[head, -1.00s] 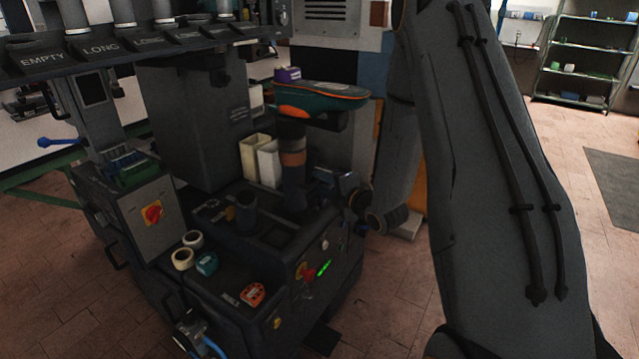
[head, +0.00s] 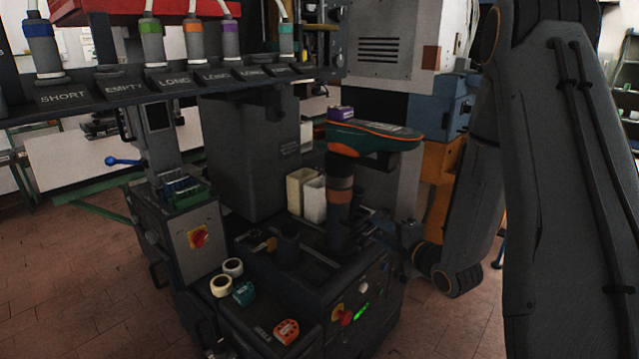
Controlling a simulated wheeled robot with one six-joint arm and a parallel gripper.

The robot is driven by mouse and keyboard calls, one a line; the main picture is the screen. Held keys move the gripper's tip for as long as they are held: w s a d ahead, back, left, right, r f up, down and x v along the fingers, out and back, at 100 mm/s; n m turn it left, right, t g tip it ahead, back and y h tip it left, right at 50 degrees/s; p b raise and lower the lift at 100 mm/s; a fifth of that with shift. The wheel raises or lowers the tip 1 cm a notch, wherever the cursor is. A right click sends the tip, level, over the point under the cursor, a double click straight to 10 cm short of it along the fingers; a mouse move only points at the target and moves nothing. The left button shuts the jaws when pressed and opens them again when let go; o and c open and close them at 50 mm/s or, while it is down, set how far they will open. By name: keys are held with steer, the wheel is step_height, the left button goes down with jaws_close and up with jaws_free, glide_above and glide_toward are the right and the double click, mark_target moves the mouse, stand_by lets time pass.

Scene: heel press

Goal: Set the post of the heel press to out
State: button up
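The heel press (head: 236,165) is a dark grey machine left of my arm. Its post (head: 340,188) stands upright, with an orange-brown band around it. A dark green and orange shoe (head: 378,137) lies on top, toe to the right. My gripper (head: 404,236) is at the end of my wrist, low and right of the post, against the dark side of the press. It looks apart from the post. Its fingers are too small and dark to tell open from shut.
Two pale bins (head: 307,192) stand behind the post. Tape rolls (head: 221,286), a teal item (head: 244,293) and an orange item (head: 286,331) lie on the front ledge. A labelled rack (head: 160,85) with bottles hangs over the left. Tiled floor (head: 70,290) is open at left.

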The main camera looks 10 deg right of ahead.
steer(key=s+a+r+m+g+h, duration=0.1)
steer(key=s+a+m+g+h, duration=0.1)
steer(key=s+m+g, duration=0.5)
steer(key=s+a+r+m+g+h, duration=0.1)
steer(key=s+a+m+g, duration=0.4)
steer(key=s+m, duration=1)
steer(key=s+g+h, duration=0.1)
steer(key=s+g, duration=0.1)
steer(key=s, duration=0.3)
steer(key=shift+s+a+r+g+h, duration=0.15)
steer(key=shift+s+r+g+h, duration=0.15)
steer(key=shift+s+r+g, duration=0.1)
stand_by(0.3)
